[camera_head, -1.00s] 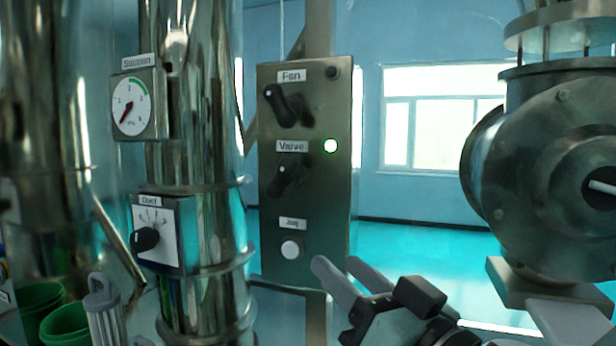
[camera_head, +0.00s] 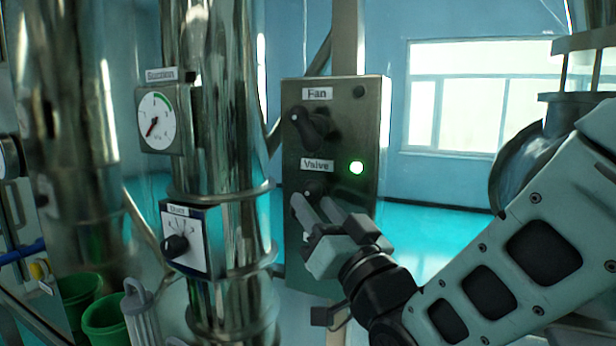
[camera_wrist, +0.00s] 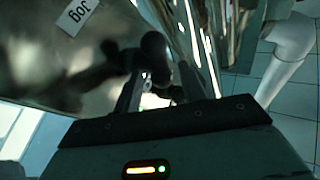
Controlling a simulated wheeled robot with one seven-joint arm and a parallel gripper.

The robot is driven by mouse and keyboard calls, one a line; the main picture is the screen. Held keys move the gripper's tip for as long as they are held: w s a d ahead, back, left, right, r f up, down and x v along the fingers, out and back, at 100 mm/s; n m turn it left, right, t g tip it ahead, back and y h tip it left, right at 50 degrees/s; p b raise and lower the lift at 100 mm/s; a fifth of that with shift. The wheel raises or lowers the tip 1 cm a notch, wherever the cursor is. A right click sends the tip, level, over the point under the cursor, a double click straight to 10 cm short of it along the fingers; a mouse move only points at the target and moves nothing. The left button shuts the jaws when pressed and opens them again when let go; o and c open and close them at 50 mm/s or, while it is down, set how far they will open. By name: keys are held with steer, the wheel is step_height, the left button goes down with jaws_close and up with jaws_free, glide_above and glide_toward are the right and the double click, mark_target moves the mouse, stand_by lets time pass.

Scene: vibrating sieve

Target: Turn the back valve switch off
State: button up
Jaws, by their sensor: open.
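The back control panel (camera_head: 290,240) is a grey metal box with a black Fan knob (camera_head: 309,125) on top and the Valve switch (camera_head: 313,187) below it. The Valve switch is a black knob, mostly hidden behind my gripper in the head view. The green lamp (camera_head: 357,168) beside the Valve label is lit. My gripper (camera_head: 306,205) is open at the Valve switch. In the wrist view, the black knob (camera_wrist: 154,47) shows at the fingertips, between the two fingers; I cannot tell whether they touch it.
A shiny steel duct (camera_head: 215,100) stands close left of the panel, with a Suction gauge (camera_head: 157,121) and a Duct dial box (camera_head: 185,240). Green cups (camera_head: 105,318) are at lower left. My arm covers the lower right.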

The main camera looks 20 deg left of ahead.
mark_target(312, 201)
steer(key=shift+p+x, duration=0.65)
steer(key=shift+x, duration=1.15)
jaws_close()
